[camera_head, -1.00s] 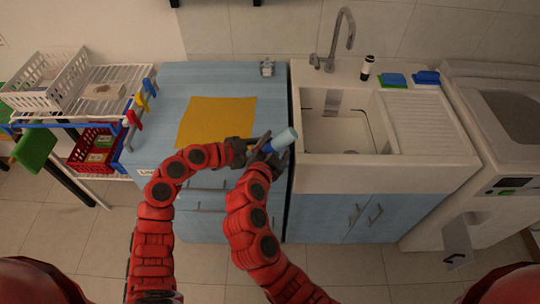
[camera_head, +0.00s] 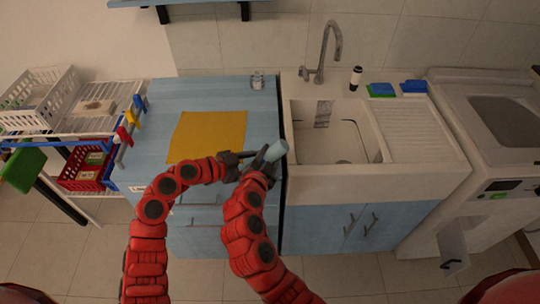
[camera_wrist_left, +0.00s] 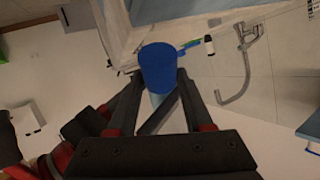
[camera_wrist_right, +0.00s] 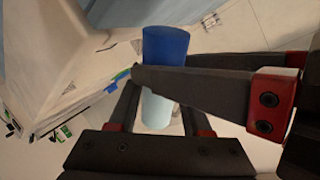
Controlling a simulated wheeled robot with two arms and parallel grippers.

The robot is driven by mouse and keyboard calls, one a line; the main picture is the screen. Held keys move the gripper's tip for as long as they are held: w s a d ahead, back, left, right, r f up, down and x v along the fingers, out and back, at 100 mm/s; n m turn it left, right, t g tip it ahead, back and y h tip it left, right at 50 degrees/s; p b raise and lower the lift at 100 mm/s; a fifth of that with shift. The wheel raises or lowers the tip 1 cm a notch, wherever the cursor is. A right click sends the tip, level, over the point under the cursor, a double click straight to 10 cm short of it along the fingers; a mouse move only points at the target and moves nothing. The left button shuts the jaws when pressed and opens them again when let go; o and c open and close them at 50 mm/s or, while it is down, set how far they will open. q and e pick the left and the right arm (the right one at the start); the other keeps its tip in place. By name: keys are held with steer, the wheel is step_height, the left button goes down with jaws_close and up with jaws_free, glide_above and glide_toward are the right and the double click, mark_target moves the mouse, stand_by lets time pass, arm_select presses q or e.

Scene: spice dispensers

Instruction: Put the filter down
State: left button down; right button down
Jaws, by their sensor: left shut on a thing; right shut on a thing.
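The filter looks to be a cylinder with a pale-blue part (camera_head: 276,151) and a dark-blue part (camera_wrist_left: 158,68). Both grippers hold it above the front edge of the counter, near the sink. In the head view its pale end points up and right, and the dark part is mostly hidden. My left gripper (camera_head: 238,161) is shut on it from the left. My right gripper (camera_head: 262,164) is shut on it from below. In the right wrist view the dark-blue part (camera_wrist_right: 166,45) is at the top, and another gripper's finger crosses in front of the cylinder.
A yellow mat (camera_head: 208,136) lies on the blue counter (camera_head: 170,95), its top mostly clear. A small glass jar (camera_head: 257,81) stands at the back. The sink (camera_head: 335,133) with its faucet is to the right. A rack with baskets (camera_head: 88,165) stands left.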

arm_select(q)
steer(key=shift+c, duration=1.1)
jaws_free()
steer(key=shift+s+d, duration=0.1)
steer(key=shift+d, duration=0.05)
